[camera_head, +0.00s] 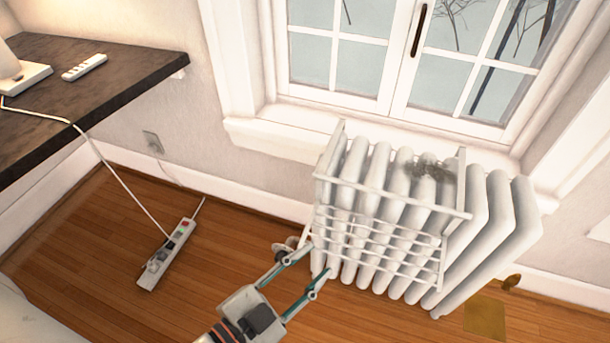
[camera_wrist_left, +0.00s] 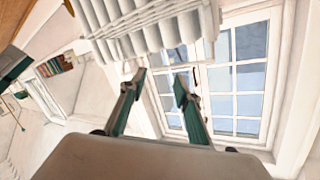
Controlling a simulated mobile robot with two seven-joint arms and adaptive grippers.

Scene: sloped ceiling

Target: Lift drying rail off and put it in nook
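The drying rail (camera_head: 392,197) is a white rack of thin bars between two end pieces, hung on the front of the white ribbed radiator (camera_head: 500,225) below the window. My left gripper (camera_head: 318,259) is open, with its two fingers apart at the rail's lower left end. I cannot tell whether a finger touches the rail. In the left wrist view, the open fingers (camera_wrist_left: 159,77) point towards the white ribbed radiator (camera_wrist_left: 150,30), with nothing clearly between them. My right gripper is not in view. I cannot tell which place is the nook.
A dark shelf (camera_head: 100,75) holds a white remote (camera_head: 85,67) at the left. A power strip (camera_head: 168,253) with a cable lies on the wooden floor (camera_head: 90,240). A dark smudge marks the radiator's top. A brass plate (camera_head: 485,318) lies on the floor at the right.

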